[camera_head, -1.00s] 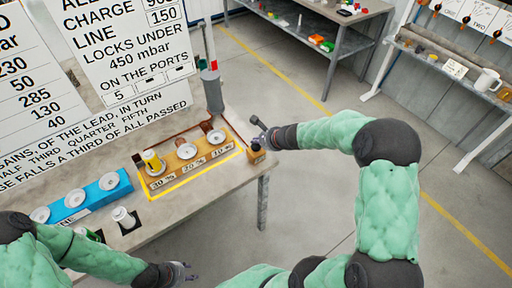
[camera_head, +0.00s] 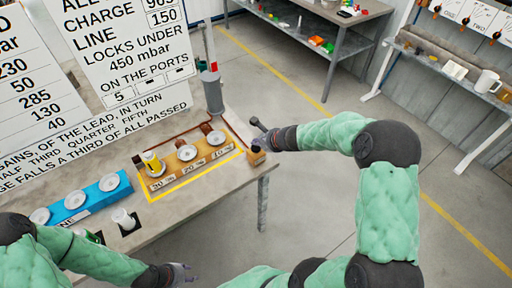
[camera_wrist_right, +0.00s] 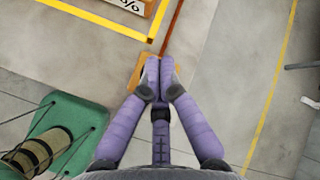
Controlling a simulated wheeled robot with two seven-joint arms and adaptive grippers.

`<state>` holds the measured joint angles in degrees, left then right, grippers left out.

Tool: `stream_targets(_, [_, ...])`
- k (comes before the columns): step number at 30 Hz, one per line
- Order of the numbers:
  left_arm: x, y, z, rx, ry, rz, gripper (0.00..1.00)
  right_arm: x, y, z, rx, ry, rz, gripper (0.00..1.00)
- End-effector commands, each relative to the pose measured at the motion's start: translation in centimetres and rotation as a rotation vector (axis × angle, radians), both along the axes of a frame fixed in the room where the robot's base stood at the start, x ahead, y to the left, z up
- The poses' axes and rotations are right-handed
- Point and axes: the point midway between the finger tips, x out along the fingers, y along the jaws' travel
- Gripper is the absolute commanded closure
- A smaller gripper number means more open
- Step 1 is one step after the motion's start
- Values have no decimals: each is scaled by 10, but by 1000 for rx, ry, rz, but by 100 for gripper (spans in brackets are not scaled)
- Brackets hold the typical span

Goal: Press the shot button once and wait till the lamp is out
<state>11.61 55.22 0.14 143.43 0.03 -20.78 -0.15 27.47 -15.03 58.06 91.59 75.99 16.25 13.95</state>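A small tan-orange block with a dark top (camera_head: 257,156) sits at the right corner of the near table, beside the pump board; I take it for the shot button's housing. My right gripper (camera_head: 260,143) is over it. In the right wrist view, my right gripper's purple fingers (camera_wrist_right: 160,64) are together and empty, their tips overlapping the block (camera_wrist_right: 141,72). They hide the button itself, so contact cannot be told. A grey post (camera_head: 213,92) bears a small red patch that may be the lamp; whether it is lit is unclear. My left gripper (camera_head: 184,273) hangs low before the table, its fingers unclear.
A blue block (camera_head: 88,198) with white discs and a white cylinder (camera_head: 123,218) stand nearer. A large sign (camera_head: 120,50) rises behind.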

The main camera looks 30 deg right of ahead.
Motion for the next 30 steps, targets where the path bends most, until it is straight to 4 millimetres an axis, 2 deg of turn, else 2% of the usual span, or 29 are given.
stream_targets(15, [0,0,-12,0,0,0,60,0,0,-9,0,0,0,100])
stream_targets(30, [0,0,-12,0,0,0,60,0,0,-9,0,0,0,100])
